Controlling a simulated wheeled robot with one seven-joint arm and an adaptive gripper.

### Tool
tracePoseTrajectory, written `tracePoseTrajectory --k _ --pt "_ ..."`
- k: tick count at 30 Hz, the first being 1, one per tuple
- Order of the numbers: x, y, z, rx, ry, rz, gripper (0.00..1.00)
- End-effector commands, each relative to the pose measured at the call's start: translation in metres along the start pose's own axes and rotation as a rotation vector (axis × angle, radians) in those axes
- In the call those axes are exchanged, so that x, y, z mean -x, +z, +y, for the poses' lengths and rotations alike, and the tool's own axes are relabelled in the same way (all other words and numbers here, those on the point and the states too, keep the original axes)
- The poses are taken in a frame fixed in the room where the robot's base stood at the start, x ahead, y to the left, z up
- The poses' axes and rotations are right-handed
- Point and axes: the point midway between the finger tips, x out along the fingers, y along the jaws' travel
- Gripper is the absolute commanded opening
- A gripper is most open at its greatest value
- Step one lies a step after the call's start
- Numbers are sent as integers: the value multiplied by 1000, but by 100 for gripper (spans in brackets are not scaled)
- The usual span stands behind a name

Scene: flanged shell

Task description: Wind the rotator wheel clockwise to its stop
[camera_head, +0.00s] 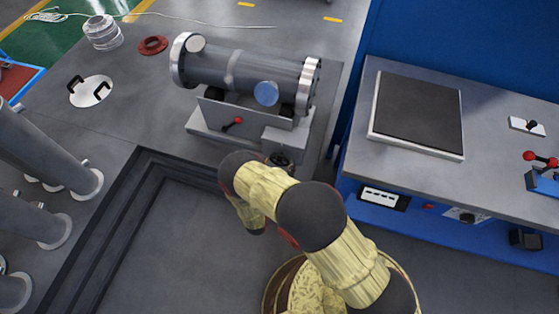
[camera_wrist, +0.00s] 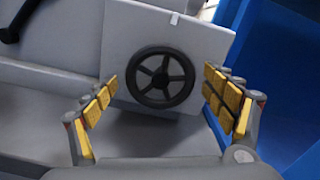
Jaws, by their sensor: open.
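The rotator wheel (camera_wrist: 160,77) is a small black spoked handwheel on a light grey housing (camera_wrist: 203,38) in the wrist view. In the head view the wheel (camera_head: 280,159) shows small and dark beside my arm, below the flanged shell (camera_head: 240,72) on its grey stand. My gripper (camera_wrist: 160,93) is open, its yellow-padded fingers standing to the left and right of the wheel with gaps on both sides. Nothing is between the fingers in front of the wheel, and they do not appear to touch it. In the head view my gripper is hidden behind my arm.
A blue bench (camera_head: 500,140) with a dark-topped plate (camera_head: 417,112) stands at the right. The floor in front of the stand is clear apart from my own body.

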Motion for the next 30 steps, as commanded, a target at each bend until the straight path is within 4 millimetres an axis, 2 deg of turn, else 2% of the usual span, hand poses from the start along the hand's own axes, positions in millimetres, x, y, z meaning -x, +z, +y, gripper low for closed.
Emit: tracePoseTrajectory --k 9,15,21,30 --pt "62 0 1 1 6 -2 84" --pt "90 0 1 1 4 -1 84" --pt "104 0 0 0 1 0 84" --pt "105 0 0 0 0 0 84"
